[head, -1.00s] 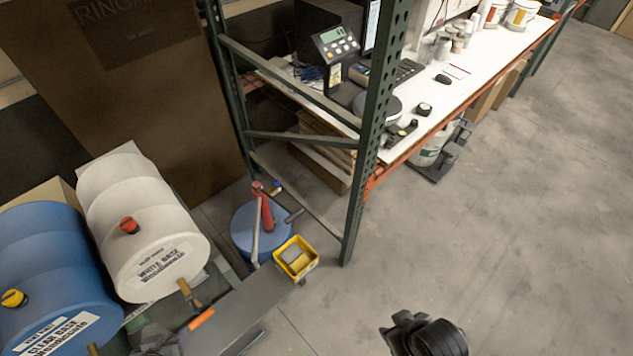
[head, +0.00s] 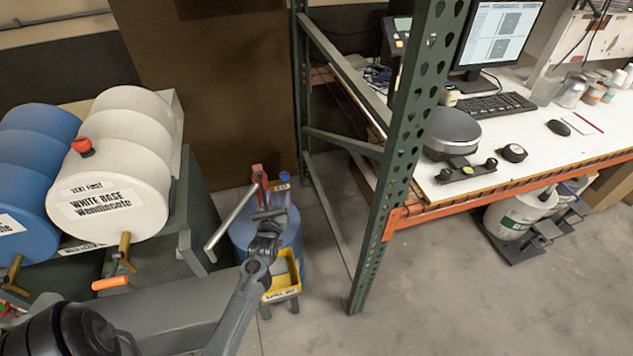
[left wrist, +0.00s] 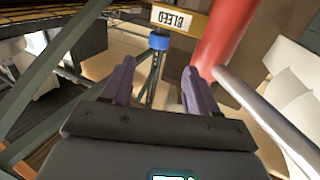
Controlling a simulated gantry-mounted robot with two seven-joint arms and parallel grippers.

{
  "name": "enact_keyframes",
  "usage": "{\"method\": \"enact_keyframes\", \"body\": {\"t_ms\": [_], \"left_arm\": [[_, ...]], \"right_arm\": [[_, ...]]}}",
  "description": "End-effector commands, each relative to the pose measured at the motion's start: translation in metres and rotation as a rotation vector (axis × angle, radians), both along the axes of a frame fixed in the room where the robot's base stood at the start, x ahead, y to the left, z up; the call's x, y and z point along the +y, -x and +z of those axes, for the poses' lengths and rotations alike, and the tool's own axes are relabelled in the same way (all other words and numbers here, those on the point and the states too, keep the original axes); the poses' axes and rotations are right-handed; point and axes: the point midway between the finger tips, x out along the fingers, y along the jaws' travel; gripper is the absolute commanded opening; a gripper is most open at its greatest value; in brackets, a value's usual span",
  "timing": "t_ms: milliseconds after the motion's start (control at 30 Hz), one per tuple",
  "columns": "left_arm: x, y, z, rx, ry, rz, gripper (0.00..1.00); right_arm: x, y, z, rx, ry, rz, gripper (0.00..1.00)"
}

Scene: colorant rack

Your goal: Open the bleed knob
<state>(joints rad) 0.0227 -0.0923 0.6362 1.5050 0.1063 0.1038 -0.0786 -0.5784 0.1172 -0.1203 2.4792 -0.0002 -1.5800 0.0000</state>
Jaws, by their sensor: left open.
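The bleed knob (head: 284,178) is a small blue cap on top of the pump assembly over a blue drum, beside a red cylinder (head: 259,180). In the left wrist view the knob (left wrist: 159,41) shows as a blue cap under a tag (left wrist: 171,18) reading BLEED upside down. My left gripper (head: 268,212) is in front of the pump, below the knob in the head view. In the left wrist view its two purple fingers (left wrist: 148,88) are apart with nothing between them, and the knob lies beyond their tips, apart from them. My right gripper is not in view.
A silver lever (head: 230,220) slants beside the pump. A yellow bin (head: 283,278) is low in front of the blue drum (head: 240,232). A green rack post (head: 385,185) stands to the right. White (head: 120,165) and blue (head: 25,150) drums lie left.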

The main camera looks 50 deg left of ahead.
Motion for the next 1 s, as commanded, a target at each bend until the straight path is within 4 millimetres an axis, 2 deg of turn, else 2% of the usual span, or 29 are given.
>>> {"method": "enact_keyframes", "body": {"t_ms": [167,700,1000], "left_arm": [[0.011,-0.010,-0.002,-0.009,-0.005,0.007,0.59],[0.064,-0.068,-0.002,-0.007,-0.004,0.005,0.59],[0.074,-0.078,-0.001,-0.006,-0.003,0.005,0.59]], "right_arm": [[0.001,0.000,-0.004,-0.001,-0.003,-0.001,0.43],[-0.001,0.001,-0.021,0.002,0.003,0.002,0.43],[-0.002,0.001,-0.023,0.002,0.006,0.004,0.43]]}}
